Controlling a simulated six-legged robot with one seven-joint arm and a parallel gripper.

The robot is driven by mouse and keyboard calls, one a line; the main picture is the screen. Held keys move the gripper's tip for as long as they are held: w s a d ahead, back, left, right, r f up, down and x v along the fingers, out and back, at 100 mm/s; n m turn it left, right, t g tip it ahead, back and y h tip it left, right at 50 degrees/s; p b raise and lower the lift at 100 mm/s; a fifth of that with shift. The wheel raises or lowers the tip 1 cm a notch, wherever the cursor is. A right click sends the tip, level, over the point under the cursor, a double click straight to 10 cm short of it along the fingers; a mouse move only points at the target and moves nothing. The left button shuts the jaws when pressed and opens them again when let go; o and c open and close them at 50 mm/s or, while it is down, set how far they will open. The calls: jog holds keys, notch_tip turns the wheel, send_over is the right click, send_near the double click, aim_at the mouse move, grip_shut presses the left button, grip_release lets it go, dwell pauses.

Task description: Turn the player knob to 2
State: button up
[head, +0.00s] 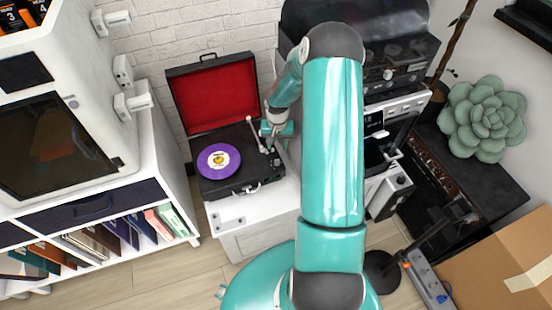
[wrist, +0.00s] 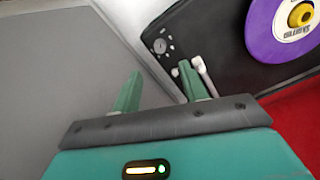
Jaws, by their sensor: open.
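The record player (head: 215,187) is an open black case with a red-lined lid (head: 214,95). A purple record (head: 207,172) with a yellow centre lies on it; the record also shows in the wrist view (wrist: 258,30). A small round dial (wrist: 160,46) with pale markings, apparently the player knob, sits near the case corner in the wrist view. I cannot read its setting. My gripper (wrist: 161,71) is open, its two green fingers apart, with the dial beyond the fingertips. In the head view my gripper (head: 269,143) is over the player's right side; the knob is not clear there.
A white tonearm (wrist: 203,72) is close to the right finger in the wrist view. The player stands on a white cabinet (head: 238,215). A white shelf unit (head: 165,130) is at left; dark equipment (head: 405,60) stands at right behind my arm.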

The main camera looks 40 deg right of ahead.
aim_at(277, 161)
notch_tip(277, 161, down, 10)
jog(key=shift+r, duration=0.2)
grip_shut()
